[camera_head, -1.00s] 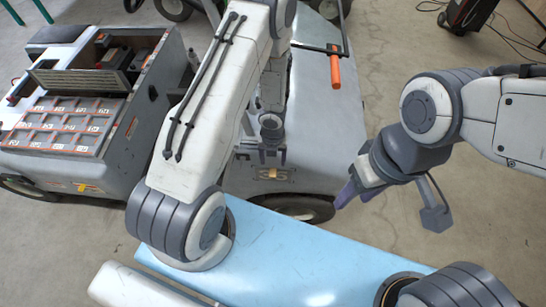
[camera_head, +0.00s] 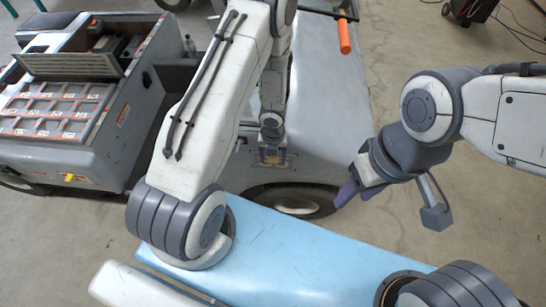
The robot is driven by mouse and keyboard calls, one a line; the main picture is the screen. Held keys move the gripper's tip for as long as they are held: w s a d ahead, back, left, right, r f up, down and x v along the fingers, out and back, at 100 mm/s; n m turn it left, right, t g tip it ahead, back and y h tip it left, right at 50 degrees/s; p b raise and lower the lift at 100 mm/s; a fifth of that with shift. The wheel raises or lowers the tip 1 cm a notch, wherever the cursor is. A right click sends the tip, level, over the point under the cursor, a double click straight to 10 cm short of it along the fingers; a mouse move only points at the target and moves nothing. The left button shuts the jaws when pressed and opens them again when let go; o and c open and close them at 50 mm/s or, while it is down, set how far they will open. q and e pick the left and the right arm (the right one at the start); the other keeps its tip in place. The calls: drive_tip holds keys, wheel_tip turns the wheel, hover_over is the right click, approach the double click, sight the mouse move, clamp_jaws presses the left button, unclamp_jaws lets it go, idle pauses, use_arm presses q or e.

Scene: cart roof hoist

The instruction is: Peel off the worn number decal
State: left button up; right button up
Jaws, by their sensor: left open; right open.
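The worn number decal (camera_head: 272,158) is a small tan patch low on the side of the pale grey cart (camera_head: 335,85), above its wheel. My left gripper (camera_head: 271,150) is right in front of it, pointing down, with its fingers apart on either side of the patch. They hide much of the decal, and I cannot tell whether they touch it. My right gripper (camera_head: 358,190) is open and empty, off to the right of the cart over the floor.
A second cart (camera_head: 125,135) with a slotted tray (camera_head: 50,108) and a raised grille stands at the left. An orange-handled bar (camera_head: 345,38) sits on the pale cart. A dark machine with cables (camera_head: 470,10) stands at the back right.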

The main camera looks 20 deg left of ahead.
use_arm(q)
clamp_jaws()
drive_tip(key=c, duration=0.9)
unclamp_jaws()
clamp_jaws()
drive_tip(key=shift+s+d+b, duration=0.2)
drive_tip(key=shift+s+b, duration=0.55)
drive_tip(key=shift+b, duration=0.5)
drive_tip(key=shift+s+d+b, duration=0.2)
drive_tip(key=shift+s+b, duration=0.5)
drive_tip(key=shift+b, duration=0.55)
drive_tip(key=s+d+b, duration=0.1)
drive_tip(key=s+b, duration=0.4)
drive_tip(key=b, duration=0.1)
drive_tip(key=shift+s+d, duration=0.35)
drive_tip(key=shift+s, duration=0.05)
